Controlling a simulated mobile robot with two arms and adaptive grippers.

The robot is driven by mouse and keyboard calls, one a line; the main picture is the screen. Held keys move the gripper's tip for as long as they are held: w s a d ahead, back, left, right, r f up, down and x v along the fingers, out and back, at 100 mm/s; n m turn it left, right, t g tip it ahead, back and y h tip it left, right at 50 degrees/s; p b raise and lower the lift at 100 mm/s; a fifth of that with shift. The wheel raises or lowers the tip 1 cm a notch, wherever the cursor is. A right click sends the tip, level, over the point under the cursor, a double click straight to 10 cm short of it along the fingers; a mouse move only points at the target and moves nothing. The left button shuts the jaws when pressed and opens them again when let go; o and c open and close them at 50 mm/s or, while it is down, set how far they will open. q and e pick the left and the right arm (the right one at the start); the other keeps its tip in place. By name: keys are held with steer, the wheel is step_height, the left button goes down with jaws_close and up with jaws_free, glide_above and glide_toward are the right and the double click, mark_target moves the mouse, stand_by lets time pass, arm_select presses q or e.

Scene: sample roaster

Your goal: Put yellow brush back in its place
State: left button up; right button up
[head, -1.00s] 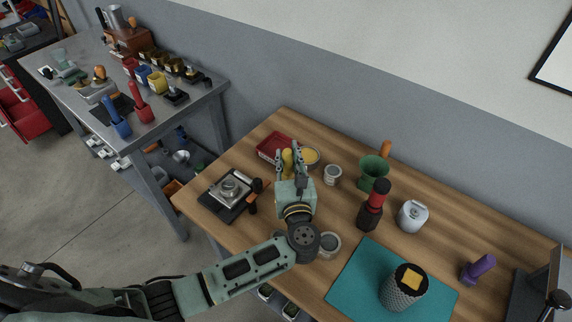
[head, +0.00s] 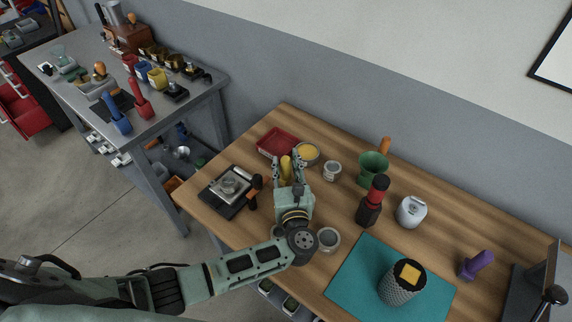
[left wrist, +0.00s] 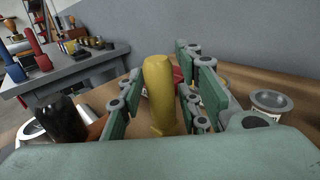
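The yellow brush (head: 286,168) is upright between the fingers of my left gripper (head: 289,162), over the far left part of the wooden table. In the left wrist view the yellow brush (left wrist: 159,95) stands between the two green fingers, which look closed on it. Similar blue (head: 117,118) and red (head: 140,100) brushes stand on the grey bench at left. My right gripper is not in view.
Close by are a red tray (head: 268,146), a bowl with yellow contents (head: 307,153), a grey tin (head: 332,171) and a black scale (head: 217,200). A gap separates table and bench.

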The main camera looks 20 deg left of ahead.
arm_select(q)
steer(key=shift+o, duration=0.5)
steer(key=shift+r, duration=0.25)
steer(key=b+v, duration=0.3)
steer(key=v, duration=0.7)
steer(key=shift+s+d+f, duration=0.15)
steer(key=shift+s, duration=0.15)
steer(key=shift+s+d+b, duration=0.3)
steer(key=shift+s+b, duration=0.05)
steer(key=shift+s, duration=0.3)
